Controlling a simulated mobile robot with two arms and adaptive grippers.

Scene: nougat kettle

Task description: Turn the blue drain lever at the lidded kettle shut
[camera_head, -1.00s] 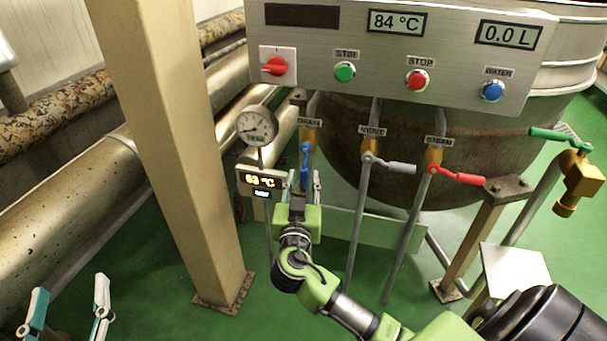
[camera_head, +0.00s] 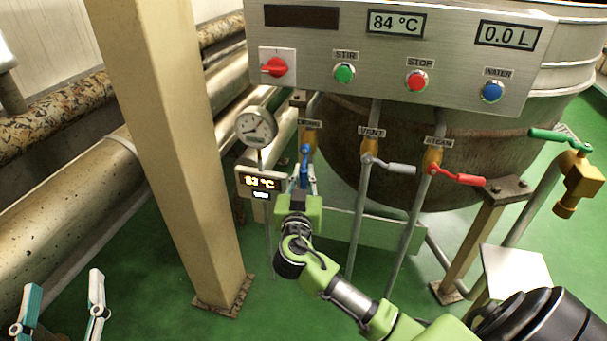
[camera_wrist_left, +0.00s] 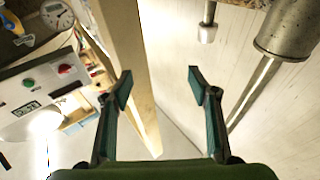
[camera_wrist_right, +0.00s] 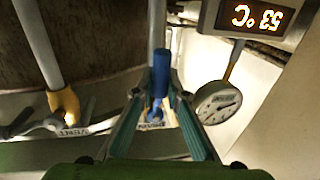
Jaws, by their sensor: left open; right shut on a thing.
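The blue drain lever (camera_head: 305,158) hangs down from its brass valve under the DRAIN label at the kettle (camera_head: 420,150). My right gripper (camera_head: 303,188) is shut on the lower part of the lever, coming from below. In the right wrist view the blue lever (camera_wrist_right: 160,75) stands upright between the two teal fingers (camera_wrist_right: 158,98). My left gripper (camera_head: 64,292) is open and empty at the lower left of the head view, far from the lever. Its spread fingers also show in the left wrist view (camera_wrist_left: 160,85).
The grey VENT lever (camera_head: 395,167) and red STEAM lever (camera_head: 460,178) lie to the right of the drain lever. A beige post (camera_head: 170,150) separates my two grippers.

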